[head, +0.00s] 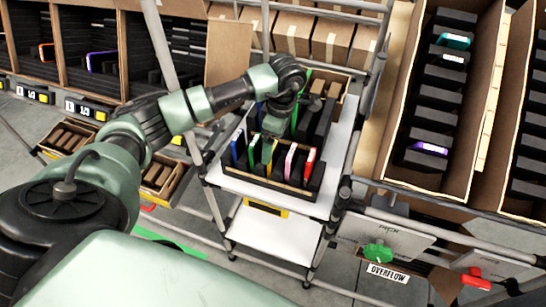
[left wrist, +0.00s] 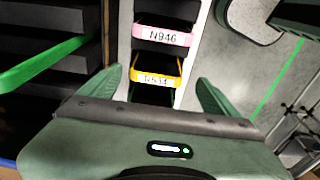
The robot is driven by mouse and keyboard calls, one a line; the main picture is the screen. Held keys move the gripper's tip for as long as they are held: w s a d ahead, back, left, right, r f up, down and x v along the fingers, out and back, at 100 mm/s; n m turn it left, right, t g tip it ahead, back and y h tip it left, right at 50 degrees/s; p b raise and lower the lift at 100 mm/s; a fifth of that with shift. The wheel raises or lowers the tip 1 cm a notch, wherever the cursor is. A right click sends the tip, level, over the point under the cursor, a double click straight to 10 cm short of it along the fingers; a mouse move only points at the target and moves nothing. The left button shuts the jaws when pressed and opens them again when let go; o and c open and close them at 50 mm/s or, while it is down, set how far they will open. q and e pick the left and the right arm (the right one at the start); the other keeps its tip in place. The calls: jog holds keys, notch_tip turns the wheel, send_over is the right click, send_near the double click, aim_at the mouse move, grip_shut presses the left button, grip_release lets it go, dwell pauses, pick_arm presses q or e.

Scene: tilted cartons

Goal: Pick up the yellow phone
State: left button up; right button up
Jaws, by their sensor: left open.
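The yellow phone (head: 267,150) stands upright in a dark slot of the tray (head: 262,181) on the cart, between a green phone (head: 253,149) and a pink phone (head: 290,160). My left gripper (head: 275,124) is above and just behind this row in the head view; its fingers are hard to see there. In the left wrist view, the green fingers of my left gripper (left wrist: 162,90) are spread apart. A yellow-edged piece labelled N534 (left wrist: 156,76) shows between them; I cannot tell whether it is the phone. My right gripper is not in view.
A blue phone (head: 238,146) and a red phone (head: 310,164) stand in the same row. Grey cart posts (head: 333,206) rise close beside the tray. Cardboard cartons (head: 445,100) with dark slots stand at the right. In the left wrist view, a green bar-like thing (left wrist: 45,65) is close on the left.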

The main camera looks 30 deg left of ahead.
aim_at(275, 155)
pick_arm(q)
jog(key=f, duration=0.1)
jog(key=f+p, duration=0.1)
jog(key=f, duration=0.1)
jog(key=shift+w+a+f, duration=0.25)
jog(key=shift+a+f, duration=0.05)
jog(key=shift+f, duration=0.1)
jog(key=c, duration=1.3)
jog(key=shift+c, duration=0.2)
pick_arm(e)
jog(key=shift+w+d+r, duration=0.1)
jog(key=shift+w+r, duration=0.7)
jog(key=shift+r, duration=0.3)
pick_arm(q)
jog(key=shift+r, duration=0.2)
